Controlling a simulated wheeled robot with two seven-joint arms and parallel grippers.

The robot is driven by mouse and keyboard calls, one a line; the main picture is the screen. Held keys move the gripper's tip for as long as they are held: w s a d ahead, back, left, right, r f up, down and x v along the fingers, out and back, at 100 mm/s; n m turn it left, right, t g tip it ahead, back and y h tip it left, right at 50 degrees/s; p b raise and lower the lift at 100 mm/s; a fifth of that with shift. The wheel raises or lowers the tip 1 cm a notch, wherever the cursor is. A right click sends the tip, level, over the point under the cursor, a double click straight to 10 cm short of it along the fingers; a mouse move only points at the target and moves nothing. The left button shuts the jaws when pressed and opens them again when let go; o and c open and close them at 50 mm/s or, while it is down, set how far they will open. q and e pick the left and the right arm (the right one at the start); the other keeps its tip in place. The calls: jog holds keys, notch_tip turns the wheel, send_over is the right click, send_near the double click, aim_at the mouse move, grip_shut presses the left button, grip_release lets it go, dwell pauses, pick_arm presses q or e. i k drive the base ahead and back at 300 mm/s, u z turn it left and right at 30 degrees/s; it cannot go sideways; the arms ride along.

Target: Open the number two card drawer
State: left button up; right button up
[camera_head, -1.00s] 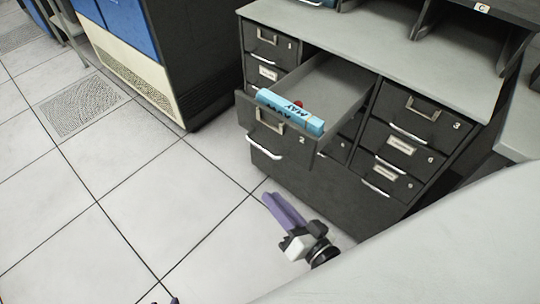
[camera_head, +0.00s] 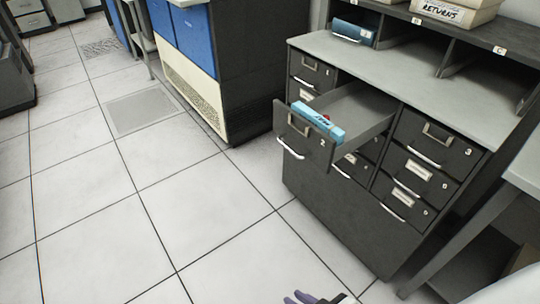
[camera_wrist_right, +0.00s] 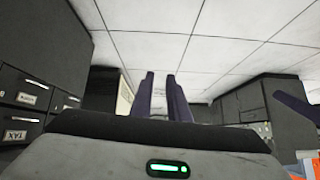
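The number two drawer (camera_head: 308,140) of the dark grey cabinet is pulled well out. A "2" marks its front, with a label holder and a pale bar handle (camera_head: 290,148). A light blue card box (camera_head: 318,122) lies across the drawer behind its front.
The cabinet's other drawers, such as number three (camera_head: 436,139), are shut. A blue and cream machine (camera_head: 195,88) stands left of the cabinet. A grey table (camera_head: 520,160) is at the right. Tiled floor (camera_head: 150,230) in front is clear.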

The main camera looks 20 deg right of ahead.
aim_at(363, 110)
jog(key=u, duration=0.4)
jog(key=i, duration=0.75)
jog(key=z, duration=1.65)
